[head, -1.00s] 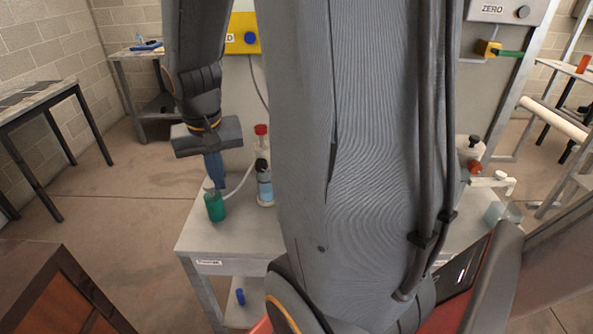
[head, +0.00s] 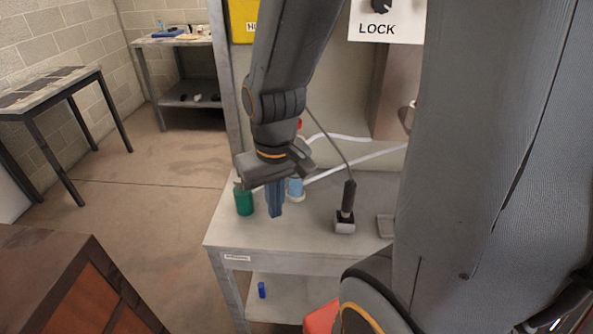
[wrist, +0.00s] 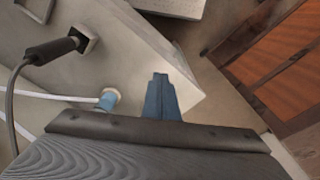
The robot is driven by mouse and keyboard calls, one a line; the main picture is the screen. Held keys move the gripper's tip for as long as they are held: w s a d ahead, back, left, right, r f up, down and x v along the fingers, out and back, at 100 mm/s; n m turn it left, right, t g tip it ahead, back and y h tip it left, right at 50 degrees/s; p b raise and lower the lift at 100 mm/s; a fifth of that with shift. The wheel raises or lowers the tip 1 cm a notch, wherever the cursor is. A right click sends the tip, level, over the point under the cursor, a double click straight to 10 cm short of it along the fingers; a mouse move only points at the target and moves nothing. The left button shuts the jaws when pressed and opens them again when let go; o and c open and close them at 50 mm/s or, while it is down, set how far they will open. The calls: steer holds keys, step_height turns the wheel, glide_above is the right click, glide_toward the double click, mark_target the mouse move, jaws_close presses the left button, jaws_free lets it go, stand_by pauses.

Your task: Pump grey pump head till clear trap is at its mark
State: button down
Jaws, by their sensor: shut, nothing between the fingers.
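A clear cylinder with pale blue liquid (head: 296,188), seemingly the clear trap, stands on the bench behind my gripper, its upper part mostly hidden. Its mark cannot be made out. In the wrist view, a small blue part with a white hose (wrist: 108,99) shows left of my fingers. A green bottle (head: 244,201) stands left of my gripper; its top is partly hidden by my wrist. I cannot make out the grey pump head clearly. My gripper (head: 276,212) is shut and empty, its blue fingers pointing down over the bench; they also show in the wrist view (wrist: 160,78).
A black probe with a cable (head: 348,198) stands in a pale block on the bench (head: 285,243), right of my gripper. White hoses (head: 360,160) run behind. A panel marked LOCK (head: 386,28) is above. A brown cabinet (head: 50,280) stands front left.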

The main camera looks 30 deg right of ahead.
steer(key=shift+w, duration=0.15)
steer(key=w+a+r+m+h+b, duration=0.1)
steer(key=w+a+r+m, duration=0.1)
steer(key=w+r, duration=0.4)
steer(key=w+a+r+m+t+b, duration=0.1)
steer(key=w+a+r+m, duration=0.1)
steer(key=w+r+m, duration=0.2)
steer(key=w+r, duration=0.2)
steer(key=w, duration=0.2)
steer(key=shift+r+m+t+h, duration=0.3)
steer(key=shift+r+h, duration=0.05)
steer(key=shift+h, duration=0.05)
steer(key=x, duration=0.4)
steer(key=p+x, duration=0.1)
steer(key=x, duration=0.3)
steer(key=p+x, duration=0.1)
steer(key=x, duration=0.3)
steer(key=shift+s+a+f, duration=0.15)
steer(key=shift+s+f, duration=0.1)
steer(key=shift+f, duration=0.85)
